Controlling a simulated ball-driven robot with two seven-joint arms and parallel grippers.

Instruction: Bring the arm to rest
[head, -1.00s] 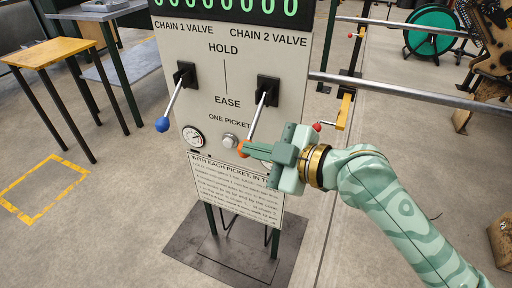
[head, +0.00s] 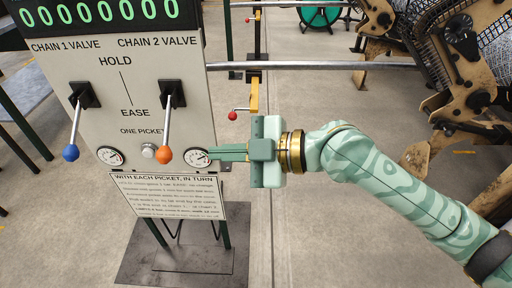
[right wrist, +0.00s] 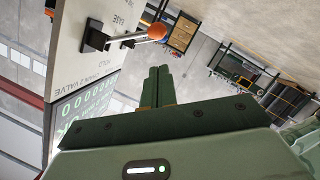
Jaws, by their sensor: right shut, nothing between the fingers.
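My right gripper (head: 222,152) is shut and empty in the head view, its fingers pointing left, in front of the right edge of the control panel (head: 145,95). Its shut fingers also show in the right wrist view (right wrist: 157,86). The chain 2 valve lever with its orange knob (head: 164,156) hangs down just left of the fingertips, with a gap between. The orange knob also shows in the right wrist view (right wrist: 157,31), apart from the fingers. The chain 1 lever with its blue knob (head: 71,153) also points down. My left gripper is out of view.
A gauge (head: 197,158) sits beside the fingertips and another gauge (head: 110,156) is farther left. A horizontal metal rail (head: 320,66) runs behind my right arm. A rusty machine (head: 450,75) stands at the right. The floor below the arm is clear.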

